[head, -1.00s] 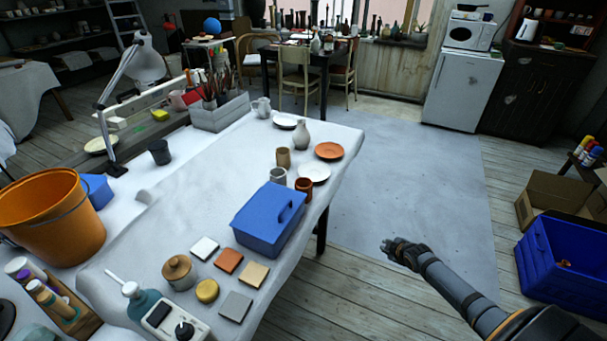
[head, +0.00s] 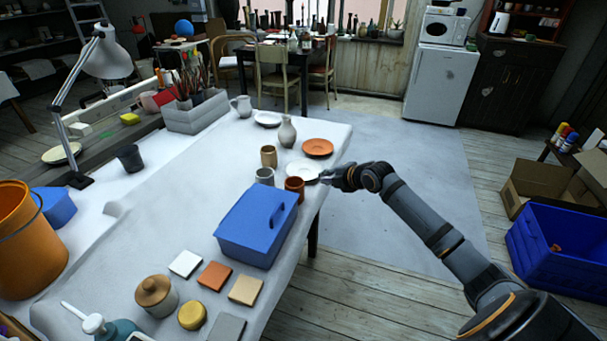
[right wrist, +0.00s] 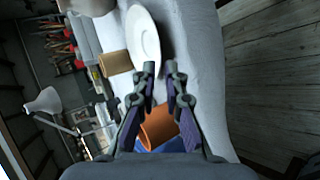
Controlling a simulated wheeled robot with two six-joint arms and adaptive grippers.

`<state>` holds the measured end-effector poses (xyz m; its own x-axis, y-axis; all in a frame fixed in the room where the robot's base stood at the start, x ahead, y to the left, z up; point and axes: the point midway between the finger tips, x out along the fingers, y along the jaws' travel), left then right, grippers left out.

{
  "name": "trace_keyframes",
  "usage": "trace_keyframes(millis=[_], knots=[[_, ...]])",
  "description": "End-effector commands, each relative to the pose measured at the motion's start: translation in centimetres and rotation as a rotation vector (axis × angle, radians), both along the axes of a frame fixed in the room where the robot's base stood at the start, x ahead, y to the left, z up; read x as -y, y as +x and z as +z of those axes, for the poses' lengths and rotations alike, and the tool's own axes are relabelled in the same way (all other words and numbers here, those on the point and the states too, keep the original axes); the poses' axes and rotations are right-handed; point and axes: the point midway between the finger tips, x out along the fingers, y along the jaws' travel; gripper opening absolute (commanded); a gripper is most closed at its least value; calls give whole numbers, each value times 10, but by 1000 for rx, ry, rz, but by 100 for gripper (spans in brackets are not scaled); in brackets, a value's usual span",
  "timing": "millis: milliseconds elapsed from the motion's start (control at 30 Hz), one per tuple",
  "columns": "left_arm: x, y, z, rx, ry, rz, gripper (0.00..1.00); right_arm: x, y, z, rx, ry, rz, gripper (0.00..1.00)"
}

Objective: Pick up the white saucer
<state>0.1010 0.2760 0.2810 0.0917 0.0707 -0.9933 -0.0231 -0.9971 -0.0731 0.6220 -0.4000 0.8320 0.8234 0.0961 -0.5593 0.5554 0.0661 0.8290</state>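A white saucer (head: 303,168) lies flat near the right edge of the cloth-covered table, between a terracotta plate and the cups. My right gripper (head: 328,176) is at the saucer's right side, close to its rim. In the right wrist view the saucer (right wrist: 143,35) lies just ahead of the left fingertip. The fingers of my right gripper (right wrist: 161,70) are apart with nothing held between them; I cannot tell whether one touches the rim. A second white dish (head: 268,118) lies farther back. My left gripper is not in view.
A reddish-brown cup (head: 295,188), a grey cup (head: 265,176) and a tan cup (head: 268,156) stand close by. The terracotta plate (head: 317,147) and a grey vase (head: 287,131) are behind. A blue toolbox (head: 257,225) stands nearer. Right of the table is open floor.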

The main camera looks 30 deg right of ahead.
Motion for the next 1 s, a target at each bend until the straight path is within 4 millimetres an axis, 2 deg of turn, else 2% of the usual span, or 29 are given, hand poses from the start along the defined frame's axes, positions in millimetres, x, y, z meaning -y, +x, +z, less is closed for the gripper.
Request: trace_keyframes(millis=[233, 400, 533, 767, 867, 1000], knots=[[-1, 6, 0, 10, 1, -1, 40, -1, 8, -5, -1, 3, 0, 11], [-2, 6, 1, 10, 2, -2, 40, -3, 33, -19, 0, 10, -1, 11], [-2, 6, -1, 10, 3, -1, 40, -4, 45, -28, -1, 4, -1, 11], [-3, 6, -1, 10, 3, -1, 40, -3, 47, -31, -2, -1, 1, 11], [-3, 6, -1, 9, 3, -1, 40, -3, 47, -31, -2, 0, 0, 1], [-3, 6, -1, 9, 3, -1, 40, -3, 47, -31, -2, 0, 0, 0]])
